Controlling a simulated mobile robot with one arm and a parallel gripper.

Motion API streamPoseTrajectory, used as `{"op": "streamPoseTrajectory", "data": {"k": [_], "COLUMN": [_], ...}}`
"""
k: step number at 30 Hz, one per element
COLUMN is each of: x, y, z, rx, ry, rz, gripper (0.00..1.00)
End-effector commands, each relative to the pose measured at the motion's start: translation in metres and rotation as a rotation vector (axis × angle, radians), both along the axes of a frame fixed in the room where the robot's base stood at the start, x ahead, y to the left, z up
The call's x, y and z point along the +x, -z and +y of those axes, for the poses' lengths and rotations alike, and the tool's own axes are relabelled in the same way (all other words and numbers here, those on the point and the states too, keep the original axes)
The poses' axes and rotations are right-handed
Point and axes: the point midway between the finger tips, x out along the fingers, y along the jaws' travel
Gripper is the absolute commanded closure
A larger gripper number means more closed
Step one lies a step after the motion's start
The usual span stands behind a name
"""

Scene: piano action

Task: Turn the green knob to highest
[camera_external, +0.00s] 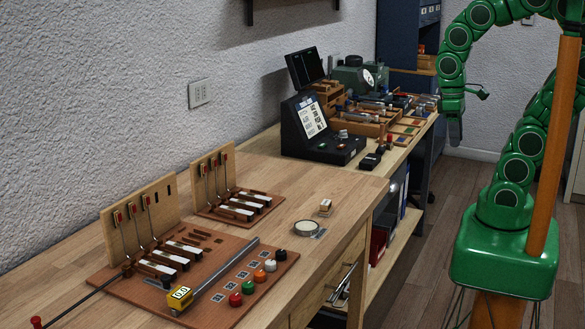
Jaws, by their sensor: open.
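The green knob (248,287) sits on the reddish-brown board (215,314) on the near workbench. It is in a slanting row of small knobs, between the red knob (235,299) and the orange knob (260,276). A small printed card lies beside it. Its pointer mark is too small to read. My gripper (455,130) hangs at the end of my green arm at the upper right, pointing down. It is far from the knob, off the bench's right side, and appears empty. Its fingers are small here.
White (270,265) and black (280,255) knobs continue the row. A long grey bar with a yellow display (180,298) lies to their left. Key-action models (145,215) stand behind. A black console (320,135) and wooden trays fill the far bench. The floor between my arm and the bench is clear.

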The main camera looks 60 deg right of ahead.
Motion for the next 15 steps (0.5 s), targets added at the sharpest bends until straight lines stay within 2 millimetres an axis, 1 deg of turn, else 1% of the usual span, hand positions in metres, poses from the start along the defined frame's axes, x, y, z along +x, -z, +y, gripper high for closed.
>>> {"op": "streamPoseTrajectory", "data": {"k": [2,5,8,15], "x": [0.001,0.010,0.027,0.084], "y": [0.000,-0.003,-0.008,-0.023], "z": [0.000,0.003,0.007,0.029], "rx": [0.001,0.004,0.010,0.032], "ry": [-0.006,-0.039,-0.108,-0.343], "rz": [0.000,0.000,-0.006,-0.018], "gripper": [0.62,0.62,0.62,0.62]}}
